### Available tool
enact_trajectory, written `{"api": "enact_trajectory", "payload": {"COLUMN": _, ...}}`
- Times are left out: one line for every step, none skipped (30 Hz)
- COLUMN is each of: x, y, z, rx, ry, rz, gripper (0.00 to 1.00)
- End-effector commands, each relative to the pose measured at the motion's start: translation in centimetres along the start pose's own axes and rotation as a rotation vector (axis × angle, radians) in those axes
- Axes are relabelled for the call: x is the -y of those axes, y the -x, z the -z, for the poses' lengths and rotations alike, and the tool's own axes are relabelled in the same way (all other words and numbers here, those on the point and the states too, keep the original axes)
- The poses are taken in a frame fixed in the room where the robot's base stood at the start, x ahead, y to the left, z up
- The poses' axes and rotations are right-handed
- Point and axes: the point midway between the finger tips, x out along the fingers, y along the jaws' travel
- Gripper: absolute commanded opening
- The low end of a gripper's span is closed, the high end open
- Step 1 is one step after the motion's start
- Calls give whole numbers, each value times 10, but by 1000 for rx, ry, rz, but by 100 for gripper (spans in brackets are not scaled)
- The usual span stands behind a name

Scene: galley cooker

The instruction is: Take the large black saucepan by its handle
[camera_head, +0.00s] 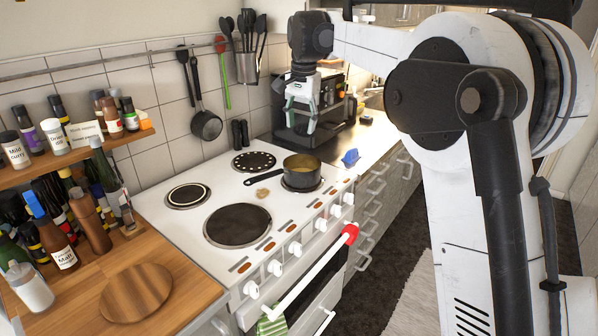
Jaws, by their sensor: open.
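The black saucepan (302,174) stands upright on the cooker's front right burner. Its inside looks yellowish, and its dark handle (264,180) points left over the cooktop. My gripper (297,128) hangs from my arm above and behind the saucepan in the picture, in front of the black appliance. It points downward, is open and holds nothing. It is apart from the saucepan and its handle.
The white cooker (271,208) has several burners, with a small brownish patch (263,193) near the handle. A wooden counter with a round board (136,292) and crowded bottle shelves lies left. A black appliance (290,113) and a blue item (350,157) stand behind.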

Motion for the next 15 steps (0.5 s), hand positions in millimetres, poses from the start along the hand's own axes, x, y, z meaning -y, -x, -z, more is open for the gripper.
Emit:
{"api": "enact_trajectory", "payload": {"x": 14, "y": -4, "z": 6, "rx": 11, "ry": -14, "rz": -9, "gripper": 41}}
{"api": "enact_trajectory", "payload": {"x": 21, "y": -8, "z": 8, "rx": 18, "ry": -24, "rz": -15, "gripper": 41}}
{"api": "enact_trajectory", "payload": {"x": 30, "y": -14, "z": 12, "rx": 27, "ry": -39, "rz": -22, "gripper": 41}}
{"api": "enact_trajectory", "payload": {"x": 37, "y": -18, "z": 13, "rx": 33, "ry": -48, "rz": -29, "gripper": 41}}
{"api": "enact_trajectory", "payload": {"x": 43, "y": -23, "z": 15, "rx": 40, "ry": -60, "rz": -35, "gripper": 41}}
{"api": "enact_trajectory", "payload": {"x": 52, "y": -29, "z": 17, "rx": 48, "ry": -73, "rz": -43, "gripper": 41}}
{"api": "enact_trajectory", "payload": {"x": 57, "y": -34, "z": 18, "rx": 54, "ry": -85, "rz": -50, "gripper": 41}}
{"api": "enact_trajectory", "payload": {"x": 63, "y": -39, "z": 19, "rx": 61, "ry": -94, "rz": -57, "gripper": 41}}
{"api": "enact_trajectory", "payload": {"x": 70, "y": -45, "z": 20, "rx": 68, "ry": -109, "rz": -65, "gripper": 41}}
{"api": "enact_trajectory", "payload": {"x": 75, "y": -50, "z": 20, "rx": 73, "ry": -117, "rz": -71, "gripper": 41}}
{"api": "enact_trajectory", "payload": {"x": 80, "y": -55, "z": 20, "rx": 79, "ry": -127, "rz": -78, "gripper": 41}}
{"api": "enact_trajectory", "payload": {"x": 86, "y": -61, "z": 20, "rx": 85, "ry": -138, "rz": -86, "gripper": 41}}
{"api": "enact_trajectory", "payload": {"x": 89, "y": -65, "z": 20, "rx": 88, "ry": -146, "rz": -91, "gripper": 41}}
{"api": "enact_trajectory", "payload": {"x": 92, "y": -69, "z": 20, "rx": 92, "ry": -154, "rz": -96, "gripper": 41}}
{"api": "enact_trajectory", "payload": {"x": 96, "y": -74, "z": 20, "rx": 97, "ry": -162, "rz": -102, "gripper": 41}}
